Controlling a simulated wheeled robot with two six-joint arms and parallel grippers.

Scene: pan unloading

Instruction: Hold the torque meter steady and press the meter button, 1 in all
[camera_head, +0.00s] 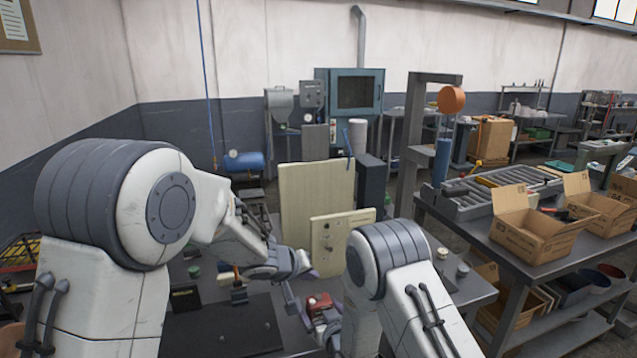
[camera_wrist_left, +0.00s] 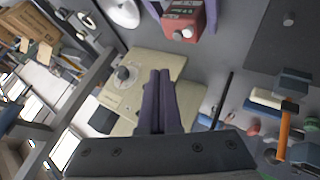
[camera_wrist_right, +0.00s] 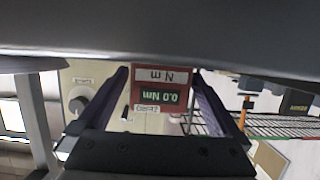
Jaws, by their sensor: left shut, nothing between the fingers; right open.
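The torque meter is a small red box (camera_head: 318,303) on the dark bench in the head view. In the right wrist view the meter (camera_wrist_right: 148,74) appears upside down, its green display reading 0.0 Nm. My right gripper (camera_wrist_right: 162,84) is open, with one dark finger on each side of the meter; I cannot tell whether they touch it. In the left wrist view the meter (camera_wrist_left: 181,20) is at the top, with a small pale round button (camera_wrist_left: 187,33) on its face. My left gripper (camera_wrist_left: 160,74) is shut and empty, apart from the meter; it is above the bench in the head view (camera_head: 306,264).
A beige panel with a knob (camera_head: 328,246) stands behind the grippers. Open cardboard boxes (camera_head: 530,232) stand on another bench at the right.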

